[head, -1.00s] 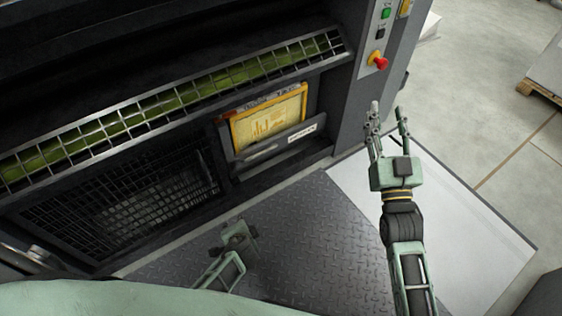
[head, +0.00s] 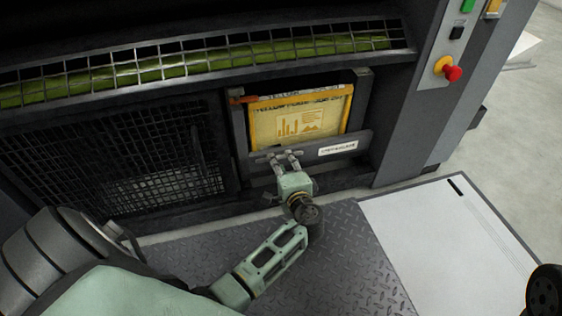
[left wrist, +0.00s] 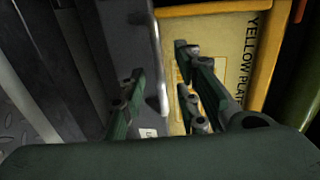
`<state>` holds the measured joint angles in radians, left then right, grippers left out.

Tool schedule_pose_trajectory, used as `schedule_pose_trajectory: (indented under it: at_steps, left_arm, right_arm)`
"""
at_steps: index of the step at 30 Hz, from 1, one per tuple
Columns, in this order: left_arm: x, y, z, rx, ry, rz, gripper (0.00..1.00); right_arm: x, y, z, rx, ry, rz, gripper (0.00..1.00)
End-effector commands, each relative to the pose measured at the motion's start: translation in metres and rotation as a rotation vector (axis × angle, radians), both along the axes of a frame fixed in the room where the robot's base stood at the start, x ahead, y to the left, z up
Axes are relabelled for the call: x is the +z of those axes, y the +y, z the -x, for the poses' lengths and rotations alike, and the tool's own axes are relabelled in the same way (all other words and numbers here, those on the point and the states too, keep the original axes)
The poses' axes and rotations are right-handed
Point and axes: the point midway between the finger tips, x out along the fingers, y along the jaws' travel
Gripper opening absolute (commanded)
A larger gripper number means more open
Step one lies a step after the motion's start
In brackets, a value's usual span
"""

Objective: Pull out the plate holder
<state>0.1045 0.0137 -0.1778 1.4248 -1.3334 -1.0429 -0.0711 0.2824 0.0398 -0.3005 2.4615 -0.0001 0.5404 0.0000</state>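The plate holder (head: 312,152) is a dark grey frame low in the machine's front, with a white label (head: 338,148) on its front bar. A yellow-framed plate (head: 300,118) stands upright in it. A pale bar handle (left wrist: 157,62) runs along the holder's front in the left wrist view. My left gripper (head: 279,158) is at this handle, left of the label. In the left wrist view its fingers (left wrist: 160,76) are apart, with the handle between them; I cannot tell whether they touch it. My right gripper is out of view.
A wire grille (head: 110,165) covers the opening on the left. A green roller (head: 200,62) lies behind a guard above the holder. A red emergency button (head: 452,73) is on the right panel. The tread-plate floor (head: 350,250) in front is clear.

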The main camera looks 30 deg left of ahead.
Motion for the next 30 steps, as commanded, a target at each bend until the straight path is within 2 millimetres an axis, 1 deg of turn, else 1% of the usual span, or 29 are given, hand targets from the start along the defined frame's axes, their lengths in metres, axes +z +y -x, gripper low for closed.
schedule_pose_trajectory:
  at_steps: [1, 3, 9, 19, 28, 29, 30]
  left_arm:
    - [-0.006, 0.007, -0.006, 0.001, -0.001, -0.001, 0.30]
    - [-0.007, 0.015, -0.013, 0.000, -0.003, 0.000, 0.30]
    - [-0.010, 0.029, -0.026, -0.001, 0.000, 0.002, 0.30]
    - [-0.010, 0.032, -0.028, -0.002, 0.001, 0.002, 0.29]
    - [-0.010, 0.032, -0.028, -0.002, 0.002, 0.003, 0.02]
    - [-0.010, 0.032, -0.028, -0.002, 0.002, 0.003, 0.00]
    - [-0.010, 0.032, -0.028, -0.002, 0.002, 0.003, 0.00]
  right_arm:
    - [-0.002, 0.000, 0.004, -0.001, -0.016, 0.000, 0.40]
    - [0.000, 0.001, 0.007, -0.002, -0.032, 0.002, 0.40]
    - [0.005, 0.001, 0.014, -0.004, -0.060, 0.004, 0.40]
    - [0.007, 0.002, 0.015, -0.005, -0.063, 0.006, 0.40]
    - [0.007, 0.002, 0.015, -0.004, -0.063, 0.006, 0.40]
    - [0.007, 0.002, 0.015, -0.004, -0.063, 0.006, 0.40]
    - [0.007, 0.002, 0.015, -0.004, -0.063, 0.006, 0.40]
